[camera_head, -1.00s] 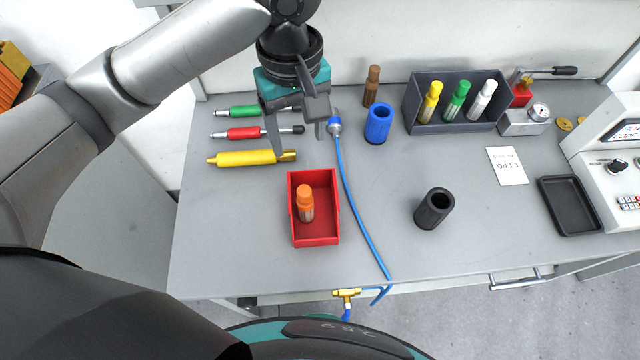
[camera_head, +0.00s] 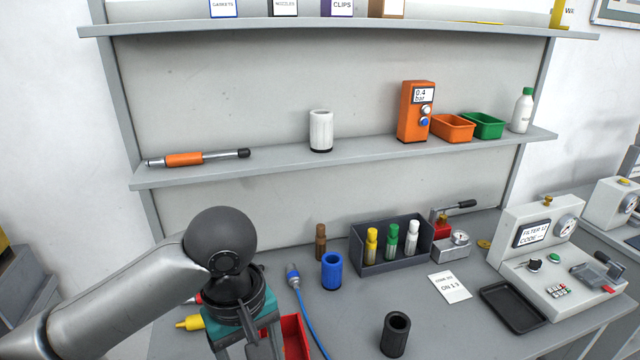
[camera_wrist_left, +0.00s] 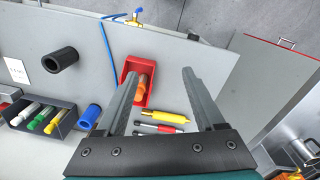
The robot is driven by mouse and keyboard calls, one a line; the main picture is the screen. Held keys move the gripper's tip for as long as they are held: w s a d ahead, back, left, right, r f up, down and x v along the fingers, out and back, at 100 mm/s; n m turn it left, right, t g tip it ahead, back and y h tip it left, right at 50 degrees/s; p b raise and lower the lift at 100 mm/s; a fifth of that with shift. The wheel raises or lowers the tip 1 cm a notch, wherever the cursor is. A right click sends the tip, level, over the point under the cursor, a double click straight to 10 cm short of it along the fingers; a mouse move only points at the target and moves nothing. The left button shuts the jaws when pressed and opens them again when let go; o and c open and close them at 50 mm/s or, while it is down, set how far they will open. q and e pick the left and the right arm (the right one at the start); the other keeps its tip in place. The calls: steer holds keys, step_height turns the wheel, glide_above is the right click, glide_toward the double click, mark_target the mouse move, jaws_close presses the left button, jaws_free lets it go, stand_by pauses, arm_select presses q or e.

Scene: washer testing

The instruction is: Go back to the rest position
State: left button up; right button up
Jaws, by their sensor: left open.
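My left gripper (camera_wrist_left: 158,88) is open and empty in the left wrist view, its two fingers spread wide above the bench. In the head view my left arm comes in from the lower left, and the gripper's fingers are mostly hidden below its wrist. The red bin (camera_wrist_left: 150,68) lies below and between the fingers in the wrist view, with an orange bottle (camera_wrist_left: 141,88) in it. In the head view only part of the red bin (camera_head: 296,338) shows beside the gripper. My right gripper is in neither view.
A blue cup (camera_head: 332,271), a black cup (camera_head: 396,334) and a dark crate (camera_head: 362,263) of bottles stand on the bench. A blue hose (camera_head: 310,325) runs beside the red bin. Above is a shelf (camera_head: 270,168) with a white cup (camera_head: 321,131) and an orange meter (camera_head: 415,112).

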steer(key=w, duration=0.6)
arm_select(q)
steer(key=s+d+f+m+t+h, duration=0.2)
steer(key=d+f+m+h, duration=0.2)
steer(key=d+f+m, duration=0.15)
steer(key=s+a+f+m+t+y, duration=0.1)
steer(key=s+a+f+m+y, duration=0.25)
steer(key=s+a+f, duration=0.8)
step_height(320, 180, down, 24)
steer(key=a+b, duration=0.1)
steer(key=b, duration=0.5)
steer(key=s+a+f+g+b, duration=0.1)
steer(key=s+f+b, duration=0.2)
steer(key=s+f, duration=0.4)
steer(key=s+a+f+g+b, duration=0.1)
steer(key=s+a+f+b, duration=0.1)
steer(key=s+f, duration=0.6)
step_height(320, 180, down, 6)
steer(key=shift+r+y+b, duration=0.1)
steer(key=shift+y+b, duration=0.35)
steer(key=shift+b, duration=0.1)
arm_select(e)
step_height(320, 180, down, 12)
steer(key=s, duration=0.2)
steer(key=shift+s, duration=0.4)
